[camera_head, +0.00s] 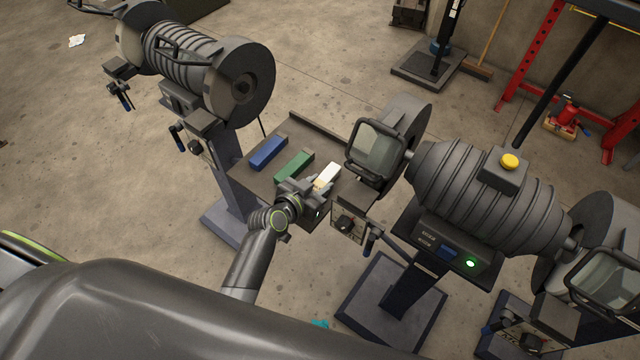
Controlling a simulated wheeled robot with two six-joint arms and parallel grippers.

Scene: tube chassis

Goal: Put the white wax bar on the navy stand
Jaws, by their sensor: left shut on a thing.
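My left gripper (316,186) is shut on the white wax bar (328,176), at the right part of a grey shelf between two grinding machines. The fingers hide the bar's near end. I cannot tell whether the bar touches the shelf or is held just above it. No separate small navy stand is clear to me. The left machine has a dark bluish pedestal (232,172), and the right machine has a similar dark pedestal (402,292). My right gripper is not in view.
A blue bar (268,152) and a green bar (294,167) lie on the grey shelf (296,137), left of the gripper. A clear guard (374,148) and grinding wheel stand close on the right. The left machine's wheel (243,84) rises behind the shelf's left side.

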